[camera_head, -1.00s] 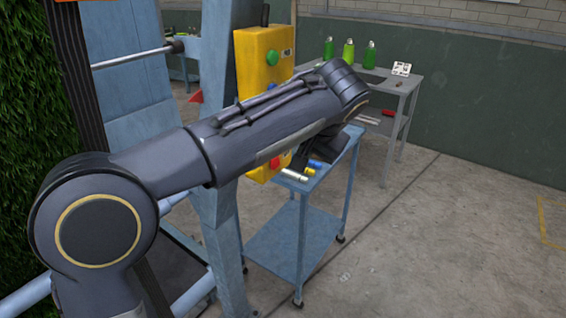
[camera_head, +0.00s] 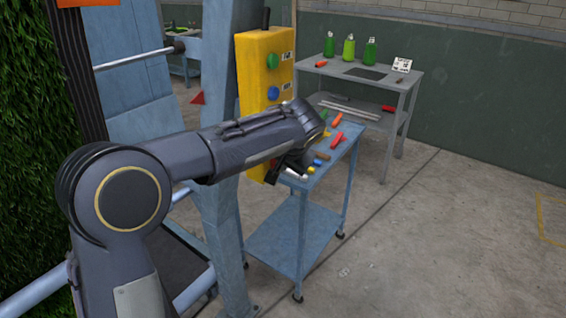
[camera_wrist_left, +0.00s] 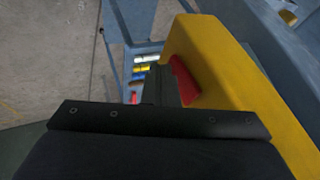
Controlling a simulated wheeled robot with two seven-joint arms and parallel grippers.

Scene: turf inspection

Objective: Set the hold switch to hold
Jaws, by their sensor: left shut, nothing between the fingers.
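A yellow control box (camera_head: 252,62) is fixed to the blue post, with a green knob (camera_head: 272,61) above a blue knob (camera_head: 272,93) and small white labels beside them. A black stick (camera_head: 266,17) stands at its top. Which part is the hold switch I cannot tell. In the left wrist view, a red part (camera_wrist_left: 184,80) sits on the yellow box (camera_wrist_left: 222,75). My left gripper (camera_head: 274,174) is at the box's lower end in the head view; its shut, empty fingers (camera_wrist_left: 160,84) are close beside the red part. Contact is unclear. My arm hides the box's lower face.
A blue cart (camera_head: 291,236) with several coloured tools on top stands just behind my gripper. A grey table (camera_head: 340,66) with green bottles (camera_head: 350,50) is farther back. The blue post (camera_head: 214,230) stands close left. The floor at right is clear.

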